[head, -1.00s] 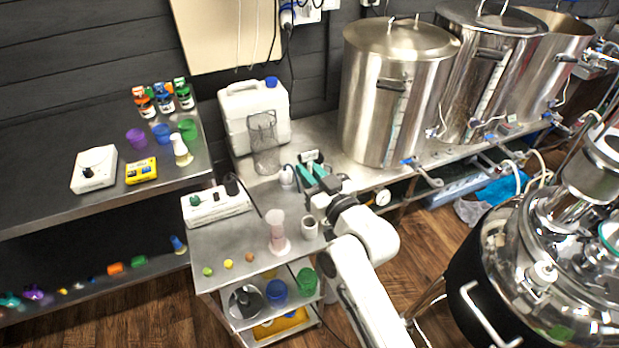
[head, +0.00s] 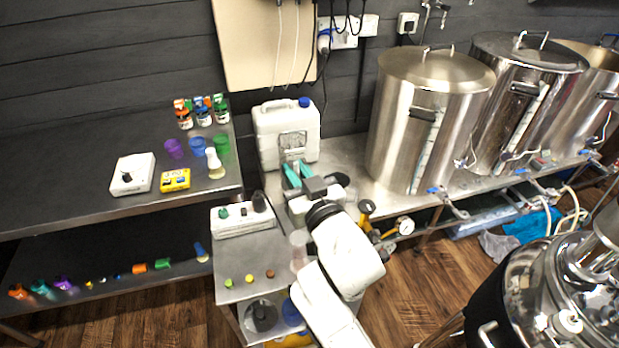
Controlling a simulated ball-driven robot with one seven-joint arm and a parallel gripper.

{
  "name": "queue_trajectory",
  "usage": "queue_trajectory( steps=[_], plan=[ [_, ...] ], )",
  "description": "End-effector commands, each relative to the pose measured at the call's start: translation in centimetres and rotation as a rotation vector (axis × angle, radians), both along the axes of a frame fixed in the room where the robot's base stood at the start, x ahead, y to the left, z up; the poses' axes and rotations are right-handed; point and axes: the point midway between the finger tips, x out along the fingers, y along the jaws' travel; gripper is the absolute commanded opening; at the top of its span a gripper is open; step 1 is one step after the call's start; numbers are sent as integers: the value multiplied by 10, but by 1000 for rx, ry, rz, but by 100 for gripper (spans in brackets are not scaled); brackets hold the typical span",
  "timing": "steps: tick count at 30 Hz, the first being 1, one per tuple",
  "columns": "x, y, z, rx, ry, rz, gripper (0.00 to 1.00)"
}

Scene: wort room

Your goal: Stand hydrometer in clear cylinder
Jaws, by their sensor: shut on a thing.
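My gripper (head: 293,168), with teal fingers, is at the tall clear vessel (head: 293,141) in front of the white jerrycan. The fingers are apart, on either side of the vessel, and seem shut on it. Its lower part is hidden by the gripper. A pinkish clear cylinder with a foot (head: 298,244) stands upright on the small steel cart, partly hidden by my arm. I cannot make out a hydrometer; it may be hidden or too thin to see.
The white jerrycan (head: 274,135) stands close behind the gripper. Large steel pots (head: 400,130) stand to the right. A white device (head: 241,217) and small coloured balls (head: 249,279) are on the cart. A left bench (head: 70,175) holds cups and bottles.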

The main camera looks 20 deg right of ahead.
Motion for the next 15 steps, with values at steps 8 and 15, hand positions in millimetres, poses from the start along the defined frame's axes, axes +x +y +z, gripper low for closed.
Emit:
queue_trajectory(
  steps=[8, 15],
  plan=[
    [0, 1, -7, 0, -1, -2, 3],
    [0, 1, -22, 0, -1, -2, 3]
  ],
)
